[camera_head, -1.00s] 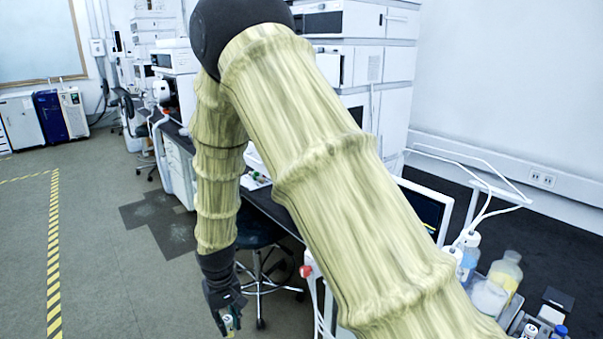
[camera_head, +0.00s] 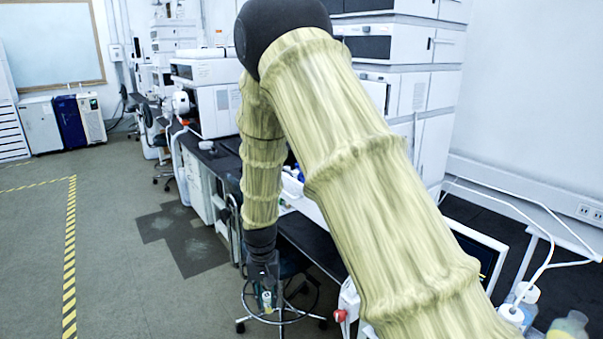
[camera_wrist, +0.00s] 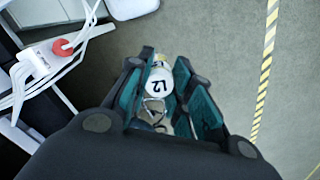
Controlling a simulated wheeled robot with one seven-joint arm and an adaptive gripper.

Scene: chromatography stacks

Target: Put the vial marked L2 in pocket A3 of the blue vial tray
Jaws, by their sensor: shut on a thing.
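The vial marked L2 (camera_wrist: 159,83) is between the fingers of my gripper (camera_wrist: 166,92) in the wrist view. Its white cap shows the mark L2 facing the camera. My gripper is shut on it. In the head view my gripper (camera_head: 266,290) hangs low over the floor beside the bench, in front of a stool, with the small vial (camera_head: 267,300) at its tip. The blue vial tray is not clearly seen in either view.
A dark bench (camera_head: 305,237) runs along the right behind my arm. A stool (camera_head: 282,312) stands behind my gripper. A red knob (camera_wrist: 63,47) and white cables are at the left of the wrist view. Open floor (camera_head: 150,290) lies to the left.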

